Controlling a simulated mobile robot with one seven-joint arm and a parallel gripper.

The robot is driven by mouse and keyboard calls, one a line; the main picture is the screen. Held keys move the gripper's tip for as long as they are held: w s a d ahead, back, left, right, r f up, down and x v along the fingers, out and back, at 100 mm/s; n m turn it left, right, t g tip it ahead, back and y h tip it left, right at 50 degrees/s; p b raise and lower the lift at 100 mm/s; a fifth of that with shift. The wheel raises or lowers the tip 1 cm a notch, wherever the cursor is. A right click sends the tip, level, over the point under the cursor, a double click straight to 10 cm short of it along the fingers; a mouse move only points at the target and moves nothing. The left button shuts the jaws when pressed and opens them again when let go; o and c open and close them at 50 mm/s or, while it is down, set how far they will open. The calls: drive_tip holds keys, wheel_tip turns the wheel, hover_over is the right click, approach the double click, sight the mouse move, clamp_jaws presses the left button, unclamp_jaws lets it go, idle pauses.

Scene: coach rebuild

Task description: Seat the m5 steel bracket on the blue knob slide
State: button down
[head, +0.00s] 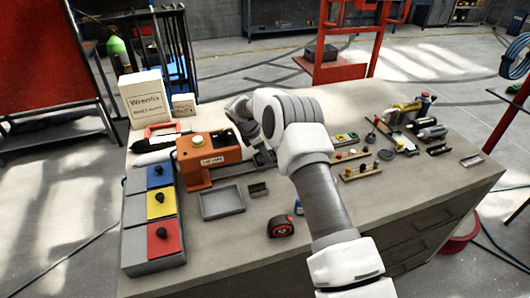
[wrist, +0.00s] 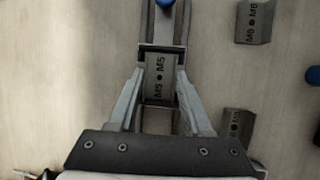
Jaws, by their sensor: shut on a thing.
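My gripper (wrist: 159,82) is shut on the grey steel bracket marked M5 (wrist: 158,78), with a finger on each side of it. The bracket is in line with the slide (wrist: 168,22), a grey rail that runs up the wrist view. A blue knob (wrist: 164,2) shows on the slide at the top edge, beyond the bracket. The bracket lies over the slide between its side edges; I cannot tell whether it touches down or hovers. In the head view my own arm hides most of the gripper, the bracket and the slide.
Two other marked brackets lie to the right, one at upper right (wrist: 254,22) and one lower (wrist: 238,124). In the head view an orange device (head: 208,158), a grey tray (head: 222,202) and a tape measure (head: 281,227) stand on the workbench (head: 400,205).

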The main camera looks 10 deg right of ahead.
drive_tip(key=shift+f, duration=0.1)
idle(0.6)
unclamp_jaws()
idle(0.4)
drive_tip(key=shift+r+p, duration=1.35)
drive_tip(key=shift+r, duration=1.7)
